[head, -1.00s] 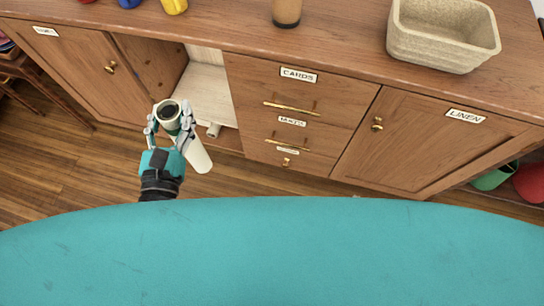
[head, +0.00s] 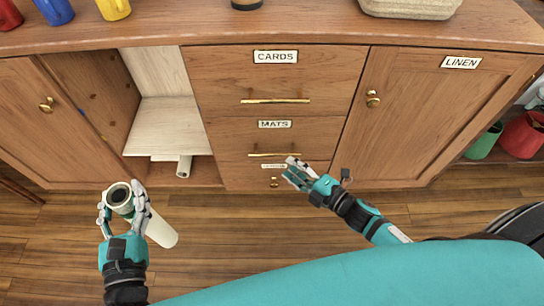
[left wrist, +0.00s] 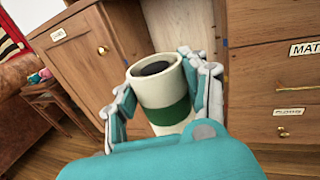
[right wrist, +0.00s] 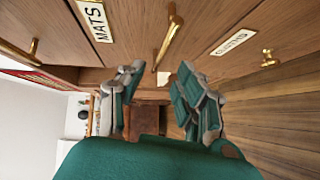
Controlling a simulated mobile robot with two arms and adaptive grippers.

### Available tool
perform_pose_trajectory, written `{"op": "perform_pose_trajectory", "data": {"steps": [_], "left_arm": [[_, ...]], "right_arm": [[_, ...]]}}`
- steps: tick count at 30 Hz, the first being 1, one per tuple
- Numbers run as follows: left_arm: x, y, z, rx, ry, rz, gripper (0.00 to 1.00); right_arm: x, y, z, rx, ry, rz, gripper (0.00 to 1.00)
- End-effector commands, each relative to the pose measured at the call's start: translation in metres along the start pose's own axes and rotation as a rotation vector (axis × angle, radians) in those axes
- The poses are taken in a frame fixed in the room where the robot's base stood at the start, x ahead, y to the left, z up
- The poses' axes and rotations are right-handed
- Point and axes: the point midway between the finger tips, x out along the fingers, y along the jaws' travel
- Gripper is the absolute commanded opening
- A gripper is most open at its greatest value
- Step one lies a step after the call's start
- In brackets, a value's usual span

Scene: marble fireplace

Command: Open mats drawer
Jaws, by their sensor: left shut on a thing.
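The mats drawer (head: 225,136) is the middle one of the wooden drawer stack and looks shut. It bears a MATS label (head: 274,124) and a brass bar handle (head: 262,155). My right gripper (head: 297,170) is just right of and below that handle. In the right wrist view its fingers (right wrist: 165,95) are spread apart, with the mats handle (right wrist: 172,32) between and beyond them; contact cannot be told. My left gripper (head: 122,205) is shut on a cream cylinder (head: 160,232) with a dark top and green band, clear of the cabinet; it also shows in the left wrist view (left wrist: 158,90).
The cards drawer (head: 215,75) is above, and a small drawer with a brass knob (head: 273,182) is below. The linen door (head: 420,120) is shut at right. The floor in front is clear.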

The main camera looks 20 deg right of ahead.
Motion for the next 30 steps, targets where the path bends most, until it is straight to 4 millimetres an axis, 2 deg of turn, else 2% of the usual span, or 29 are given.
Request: {"op": "perform_pose_trajectory", "data": {"steps": [1,6,12,17,25,30], "left_arm": [[0.0,0.0,-0.004,0.0,-0.001,0.0,0.0],[0.0,0.0,-0.01,0.0,-0.001,0.0,0.0],[0.0,0.0,-0.014,0.0,-0.001,0.0,0.0],[0.0,0.0,-0.015,0.0,-0.001,0.0,0.0],[0.0,0.0,-0.015,0.0,-0.001,0.0,0.0],[0.0,0.0,-0.015,0.0,-0.001,0.0,0.0]], "right_arm": [[0.013,-0.001,0.001,-0.001,0.0,0.003,0.34],[0.046,-0.001,0.001,0.0,0.0,0.002,0.34],[0.072,-0.001,0.001,0.002,-0.002,0.0,0.34],[0.08,-0.001,0.0,0.003,-0.002,-0.002,0.34],[0.081,-0.001,0.0,0.003,-0.002,-0.002,0.33],[0.08,-0.001,0.0,0.003,-0.002,-0.002,0.11]]}}
